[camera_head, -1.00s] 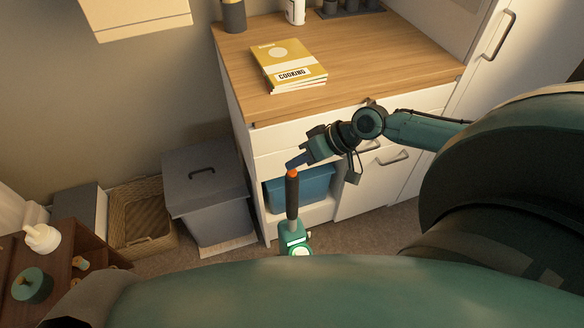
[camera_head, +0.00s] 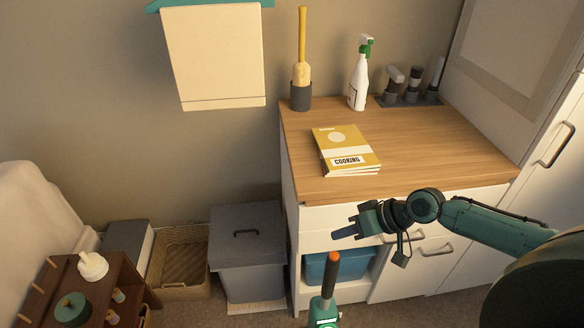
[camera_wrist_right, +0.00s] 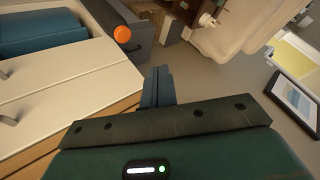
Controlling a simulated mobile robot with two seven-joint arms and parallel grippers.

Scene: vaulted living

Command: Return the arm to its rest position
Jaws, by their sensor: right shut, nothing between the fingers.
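My right arm comes in from the right in the head view, in front of the white cabinet. My right gripper (camera_head: 343,233) points left, with its blue fingers shut and nothing held. Its shut fingers also show in the right wrist view (camera_wrist_right: 157,87). It is in front of the cabinet's upper drawers, below the wooden top and apart from the things on it. My left gripper is not in view.
The wooden cabinet top (camera_head: 440,150) bears a cooking book (camera_head: 345,150), a spray bottle (camera_head: 358,80) and a grey holder (camera_head: 300,96). A blue bin (camera_head: 340,267) sits in the cabinet's open shelf. A grey lidded bin (camera_head: 247,250) and a wicker basket (camera_head: 180,262) stand left.

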